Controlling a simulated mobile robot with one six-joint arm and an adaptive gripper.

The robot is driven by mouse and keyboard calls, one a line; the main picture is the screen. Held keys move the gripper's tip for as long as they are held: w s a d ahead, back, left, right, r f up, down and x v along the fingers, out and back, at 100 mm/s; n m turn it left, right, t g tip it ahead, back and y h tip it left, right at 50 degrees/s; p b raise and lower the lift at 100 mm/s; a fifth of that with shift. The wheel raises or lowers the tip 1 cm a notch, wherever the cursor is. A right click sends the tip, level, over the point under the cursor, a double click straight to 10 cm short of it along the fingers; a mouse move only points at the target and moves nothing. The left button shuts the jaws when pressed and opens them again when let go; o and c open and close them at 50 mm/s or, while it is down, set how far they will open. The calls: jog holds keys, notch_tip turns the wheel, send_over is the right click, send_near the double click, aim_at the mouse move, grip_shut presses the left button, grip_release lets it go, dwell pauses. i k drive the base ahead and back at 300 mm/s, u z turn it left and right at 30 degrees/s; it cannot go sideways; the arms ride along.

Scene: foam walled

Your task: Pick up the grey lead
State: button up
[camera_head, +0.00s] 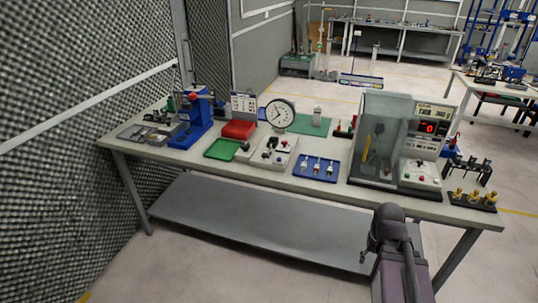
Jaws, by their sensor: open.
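I cannot make out a grey lead for certain in the camera_head view; small items on the workbench (330,199) are too small to tell apart. Grey boxes with small knobs (273,153) stand near the bench's middle, beside a blue tray (304,175) holding several small light-coloured parts. At the left, low grey metal pieces (147,134) lie next to a blue press. Part of my arm shows at the lower right, in front of the bench's front edge. My gripper's fingers cannot be seen.
A clear-walled cabinet (378,140) and a red-digit display unit (430,128) stand on the bench's right. A dial gauge (281,113), green tray (222,149) and blue press (193,125) stand further left. The lower shelf (240,220) looks bare. A foam wall (70,150) borders the left.

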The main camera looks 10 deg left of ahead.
aim_at(267, 152)
jog(key=u, duration=0.05)
jog(key=i, duration=1)
jog(key=z, duration=0.05)
